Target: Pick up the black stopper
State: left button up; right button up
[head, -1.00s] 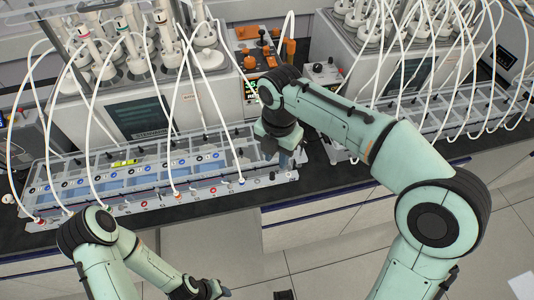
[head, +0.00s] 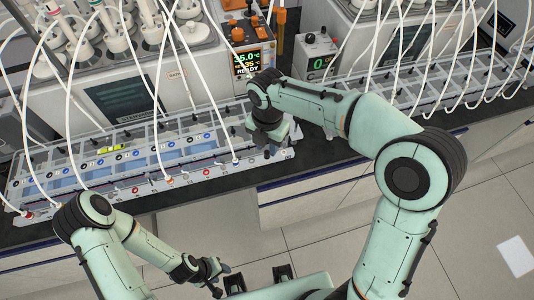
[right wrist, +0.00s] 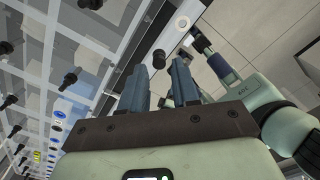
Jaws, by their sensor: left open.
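The black stopper (right wrist: 157,59) shows in the right wrist view as a small dark cylinder, in line with the gap between my right gripper's fingertips. It seems to lie beyond them, not touched. My right gripper (right wrist: 159,68) has its two blue-grey fingers apart with nothing between them. In the head view my right gripper (head: 270,135) points down at the right end of the near rack, and its wrist hides most of the spot below. My left gripper (head: 217,277) is open and empty, low in front of the counter.
The clear rack (head: 120,190) with several ports and white tubes lies along the black counter (head: 330,150). More black stoppers stand on it, one of them at the left in the wrist view (right wrist: 70,78). A second rack (head: 440,85) is at the right. Open floor lies in front.

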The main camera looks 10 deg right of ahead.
aim_at(267, 152)
jog(key=shift+f, duration=1.6)
grip_shut()
pick_arm(q)
jog(key=shift+s+f, duration=0.1)
jog(key=shift+f, duration=0.1)
jog(key=w+r+p, duration=0.3)
jog(key=w+r, duration=0.1)
jog(key=r, duration=0.1)
jog(key=shift+p, duration=0.3)
pick_arm(e)
notch_tip(267, 152, up, 20)
pick_arm(q)
jog(key=shift+w+r, duration=0.1)
jog(key=shift+w, duration=0.05)
pick_arm(e)
jog(key=shift+r, duration=0.15)
